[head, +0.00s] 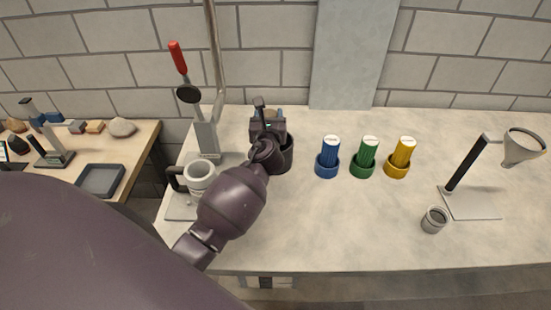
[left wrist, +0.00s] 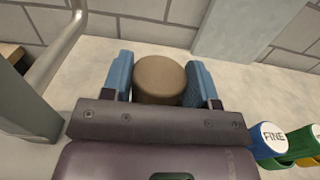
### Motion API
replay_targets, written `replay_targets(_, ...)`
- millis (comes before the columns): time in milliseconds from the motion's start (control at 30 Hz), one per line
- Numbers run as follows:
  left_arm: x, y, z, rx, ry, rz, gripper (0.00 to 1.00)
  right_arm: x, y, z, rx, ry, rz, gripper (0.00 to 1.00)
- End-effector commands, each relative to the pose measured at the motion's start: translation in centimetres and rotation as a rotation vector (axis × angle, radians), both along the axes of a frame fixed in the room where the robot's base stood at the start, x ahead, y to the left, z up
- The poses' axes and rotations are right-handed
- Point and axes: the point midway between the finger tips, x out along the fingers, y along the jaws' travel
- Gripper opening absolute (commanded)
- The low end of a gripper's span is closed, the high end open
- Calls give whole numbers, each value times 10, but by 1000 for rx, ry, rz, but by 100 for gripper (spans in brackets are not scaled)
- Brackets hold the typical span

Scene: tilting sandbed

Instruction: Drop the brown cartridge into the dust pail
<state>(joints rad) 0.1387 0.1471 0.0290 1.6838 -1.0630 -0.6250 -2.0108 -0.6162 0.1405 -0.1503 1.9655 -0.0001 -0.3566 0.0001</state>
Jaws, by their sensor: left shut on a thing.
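The brown cartridge (left wrist: 160,78) sits between the blue fingers of my left gripper (left wrist: 161,88), its round top facing the left wrist camera. In the head view my left gripper (head: 268,122) is over the bench, and only a bit of the cartridge shows behind it. A dark round container, which looks like the dust pail (head: 287,157), stands directly below and partly behind the gripper. My arm hides much of it, so its inside cannot be seen. The left wrist view does not show the pail. My right gripper is not in view.
A lever press (head: 205,135) with a red handle and a white mug-like vessel (head: 200,177) stand left. Blue (head: 328,157), green (head: 365,157) and yellow (head: 401,157) cartridges stand in holders to the right. A funnel stand (head: 470,203) and grey cup (head: 433,220) are far right.

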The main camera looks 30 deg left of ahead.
Motion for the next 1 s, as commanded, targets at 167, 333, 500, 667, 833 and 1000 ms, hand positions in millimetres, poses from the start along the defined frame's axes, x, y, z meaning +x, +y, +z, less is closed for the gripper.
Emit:
replay_targets(167,0,0,-19,-1,-2,-1,10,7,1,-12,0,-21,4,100)
replay_targets(333,0,0,-26,-1,-1,-1,10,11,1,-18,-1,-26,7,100)
replay_targets(500,0,0,-27,0,0,-1,10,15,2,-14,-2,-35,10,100)
replay_targets(667,0,0,-26,0,0,-1,10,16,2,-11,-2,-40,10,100)
replay_targets(833,0,0,-26,0,0,-1,80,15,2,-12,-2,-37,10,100)
replay_targets(1000,0,0,-26,0,0,-1,84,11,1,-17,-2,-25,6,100)
